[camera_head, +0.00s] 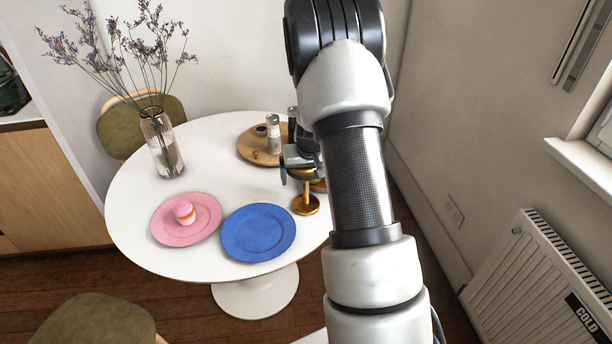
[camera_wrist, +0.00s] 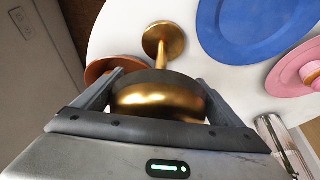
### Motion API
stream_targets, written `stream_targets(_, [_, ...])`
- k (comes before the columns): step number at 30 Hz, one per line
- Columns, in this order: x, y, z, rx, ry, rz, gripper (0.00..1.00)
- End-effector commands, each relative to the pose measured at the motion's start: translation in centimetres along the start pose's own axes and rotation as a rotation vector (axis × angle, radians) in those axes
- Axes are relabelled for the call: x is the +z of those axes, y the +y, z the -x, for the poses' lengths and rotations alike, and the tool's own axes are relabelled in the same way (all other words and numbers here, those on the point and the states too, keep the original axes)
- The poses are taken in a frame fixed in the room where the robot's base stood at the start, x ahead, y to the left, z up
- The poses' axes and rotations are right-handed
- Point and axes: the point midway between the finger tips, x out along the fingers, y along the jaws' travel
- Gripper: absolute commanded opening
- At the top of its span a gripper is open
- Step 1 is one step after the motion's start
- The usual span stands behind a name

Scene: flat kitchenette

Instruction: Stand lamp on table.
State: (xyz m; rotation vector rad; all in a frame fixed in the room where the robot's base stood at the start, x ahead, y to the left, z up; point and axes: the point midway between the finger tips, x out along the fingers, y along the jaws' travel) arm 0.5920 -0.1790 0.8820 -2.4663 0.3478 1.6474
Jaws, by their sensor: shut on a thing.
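A gold lamp with a round base, thin stem and wide rounded head stands upright near the right edge of the white round table (camera_head: 215,180). Its base (camera_head: 306,206) shows below my gripper (camera_head: 300,168) in the head view; I cannot tell whether it touches the tabletop. In the wrist view, the lamp's gold head (camera_wrist: 160,100) sits between the two fingers of my gripper (camera_wrist: 160,84), which is shut on it. The stem and base show beyond it. My arm hides part of the table's right side in the head view.
A blue plate (camera_head: 258,232) lies just left of the lamp. A pink plate (camera_head: 172,232) holds a pink macaron-like sweet (camera_head: 184,212). A wooden board (camera_head: 250,154) with a shaker (camera_head: 273,135) is behind. A glass vase (camera_head: 163,150) with dried flowers stands left. A reddish dish (camera_wrist: 104,68) lies beside the lamp.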

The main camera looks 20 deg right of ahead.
Motion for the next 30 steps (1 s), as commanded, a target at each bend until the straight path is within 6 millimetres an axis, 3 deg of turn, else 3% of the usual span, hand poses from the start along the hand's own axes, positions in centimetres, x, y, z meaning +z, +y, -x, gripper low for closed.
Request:
stream_targets(3, [0.1, 0.0, -0.1, 0.0, 0.0, 0.0, 1.0])
stream_targets(13, [-0.2, 0.0, 0.8, 0.0, 0.002, 0.001, 1.0])
stream_targets(24, [-0.2, -0.1, 8.4, 0.0, 0.005, 0.002, 1.0])
stream_targets(30, [-0.1, 0.0, 11.3, 0.0, 0.001, 0.001, 1.0])
